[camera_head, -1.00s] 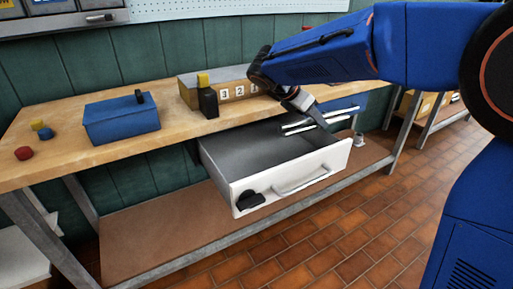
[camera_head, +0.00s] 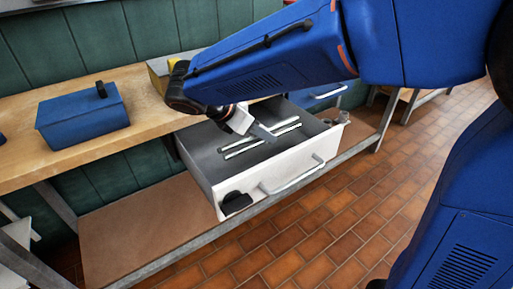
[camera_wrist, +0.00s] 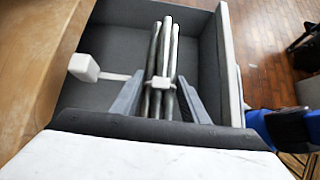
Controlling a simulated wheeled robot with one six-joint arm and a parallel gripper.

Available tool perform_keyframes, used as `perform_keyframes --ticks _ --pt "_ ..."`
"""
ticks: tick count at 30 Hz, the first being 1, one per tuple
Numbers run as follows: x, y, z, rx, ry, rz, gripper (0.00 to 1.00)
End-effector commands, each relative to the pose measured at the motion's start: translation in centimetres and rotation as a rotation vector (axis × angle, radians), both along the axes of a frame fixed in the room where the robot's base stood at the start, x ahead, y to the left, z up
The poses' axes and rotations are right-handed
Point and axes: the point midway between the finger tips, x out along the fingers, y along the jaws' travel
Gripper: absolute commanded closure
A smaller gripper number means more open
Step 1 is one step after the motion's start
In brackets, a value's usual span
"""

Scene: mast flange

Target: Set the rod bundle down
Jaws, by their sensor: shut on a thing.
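The rod bundle (camera_wrist: 170,50) is several pale grey rods held by a white band. In the wrist view it lies lengthwise between the two fingers of my gripper (camera_wrist: 158,98), which is shut on it. In the head view the rod bundle (camera_head: 236,151) shows over the inside of the open drawer (camera_head: 205,163), with my gripper (camera_head: 268,134) at its middle. The drawer is white-fronted with a grey inside. I cannot tell whether the rods touch the drawer floor.
A blue box (camera_head: 82,118) with a black handle sits on the wooden bench (camera_head: 30,172). The drawer front has a bar handle (camera_head: 292,180) and a black knob-like part (camera_head: 236,203). A small white block on a strip (camera_wrist: 84,67) shows in the drawer in the wrist view. Tiled floor is clear in front.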

Motion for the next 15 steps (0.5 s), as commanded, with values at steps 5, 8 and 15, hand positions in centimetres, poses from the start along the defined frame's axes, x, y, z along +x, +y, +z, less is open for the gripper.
perform_keyframes --ticks 5,8,15 --pt "0.0 0.0 -2.8 -0.003 0.001 0.001 0.99" --pt "0.1 0.0 -3.5 -0.001 -0.001 0.000 0.99" --pt "0.1 0.0 -5.9 -0.002 0.001 0.000 0.99"
